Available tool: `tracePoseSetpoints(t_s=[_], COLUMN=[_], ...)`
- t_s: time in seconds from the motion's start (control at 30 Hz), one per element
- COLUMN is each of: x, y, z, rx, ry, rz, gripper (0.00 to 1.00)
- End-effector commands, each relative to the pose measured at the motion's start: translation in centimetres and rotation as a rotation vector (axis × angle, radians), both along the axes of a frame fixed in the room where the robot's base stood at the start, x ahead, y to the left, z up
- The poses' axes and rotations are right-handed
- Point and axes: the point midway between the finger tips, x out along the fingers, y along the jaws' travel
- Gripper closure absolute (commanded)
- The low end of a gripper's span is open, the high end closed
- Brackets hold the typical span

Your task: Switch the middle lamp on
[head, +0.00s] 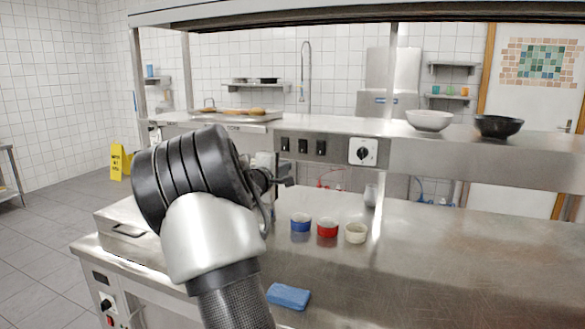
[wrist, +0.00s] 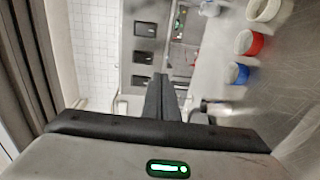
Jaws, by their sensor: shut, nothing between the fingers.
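Three black rocker switches sit in a row on the steel front panel of the pass shelf. The middle switch (head: 303,146) lies between the left switch (head: 285,144) and the right switch (head: 321,148). In the wrist view the row runs upright, with the middle switch (wrist: 144,58) in the centre. My gripper (head: 288,181) is below and slightly left of the switches, partly hidden by my wrist in the head view. In the wrist view its fingers (wrist: 161,78) are together and empty, their tips near the lowest switch in the picture. I cannot tell contact. No lamp is clearly visible.
Blue (head: 301,223), red (head: 327,228) and cream (head: 356,233) cups and a blue sponge (head: 289,296) are on the counter below. Bowls (head: 429,121) stand on the shelf. The counter's right side is clear.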

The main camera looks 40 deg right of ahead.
Motion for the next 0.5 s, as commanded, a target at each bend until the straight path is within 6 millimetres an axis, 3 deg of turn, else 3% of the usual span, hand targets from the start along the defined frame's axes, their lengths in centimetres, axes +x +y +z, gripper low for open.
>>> tracePoseSetpoints(t_s=[0.2,0.5], x=[-1.0,-1.2], y=[2.1,2.3], z=[-0.3,-0.2], rx=[0.0,-0.001], ry=[0.0,0.0], rz=[0.001,0.0], gripper=[1.0,1.0])
